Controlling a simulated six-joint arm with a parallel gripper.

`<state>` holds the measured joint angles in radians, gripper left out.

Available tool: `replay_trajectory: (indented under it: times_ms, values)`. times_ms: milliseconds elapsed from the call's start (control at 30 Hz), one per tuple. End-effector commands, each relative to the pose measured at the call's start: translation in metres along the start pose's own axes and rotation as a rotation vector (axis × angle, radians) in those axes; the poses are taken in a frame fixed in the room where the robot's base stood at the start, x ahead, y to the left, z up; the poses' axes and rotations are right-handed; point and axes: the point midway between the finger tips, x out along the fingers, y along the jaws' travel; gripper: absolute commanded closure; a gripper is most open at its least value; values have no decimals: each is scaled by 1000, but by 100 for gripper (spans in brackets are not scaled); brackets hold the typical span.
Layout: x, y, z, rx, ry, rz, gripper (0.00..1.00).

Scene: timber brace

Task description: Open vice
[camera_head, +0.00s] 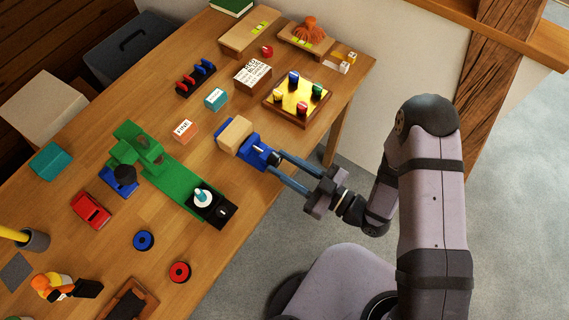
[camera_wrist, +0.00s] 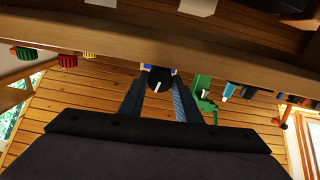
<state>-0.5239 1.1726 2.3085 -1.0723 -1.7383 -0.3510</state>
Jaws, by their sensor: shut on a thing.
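The vice (camera_head: 258,153) is blue and sits at the table's right-hand edge, with a pale wooden block (camera_head: 235,132) at its far side. My gripper (camera_head: 276,165) reaches in from the right, its two long fingers around the near end of the vice. In the wrist view, the fingertips (camera_wrist: 160,88) close on a round dark knob (camera_wrist: 159,75) with a white mark, on the front of the vice.
A green machine (camera_head: 140,150) with a black base stands left of the vice. Beyond the vice are an orange box (camera_head: 184,130), a teal box (camera_head: 215,98) and a yellow board (camera_head: 299,101) with coloured pegs. The table edge runs just below my fingers.

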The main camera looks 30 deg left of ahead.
Motion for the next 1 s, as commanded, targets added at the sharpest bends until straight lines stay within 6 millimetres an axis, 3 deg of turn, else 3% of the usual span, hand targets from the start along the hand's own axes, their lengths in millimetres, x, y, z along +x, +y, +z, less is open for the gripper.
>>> replay_trajectory:
  times_ms: [33,67,100,133,567,1000]
  values:
    - [0,0,0,1,0,0,92]
    - [0,0,0,1,0,0,63]
    - [0,0,0,1,0,0,53]
    - [0,0,0,1,0,0,51]
    - [-5,1,1,2,-1,3,51]
    - [-50,2,1,2,-1,6,51]
